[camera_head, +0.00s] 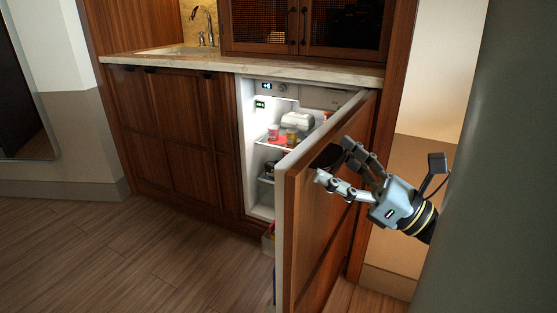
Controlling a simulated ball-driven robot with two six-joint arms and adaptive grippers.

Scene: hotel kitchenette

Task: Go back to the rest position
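My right gripper (334,160) reaches in from the right at the outer face of the fridge door (322,220). Its fingers are spread apart, one above and one below. A dark rounded part (327,157) lies between the fingertips by the door; I cannot tell whether they touch it. The wooden-faced door stands open, swung out toward me. My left gripper is not in view.
The lit fridge (255,150) holds several items on its shelves. A stone countertop (250,69) with a sink (188,50) and tap runs above wooden cabinets (170,135). The wooden floor (120,255) at left is clear.

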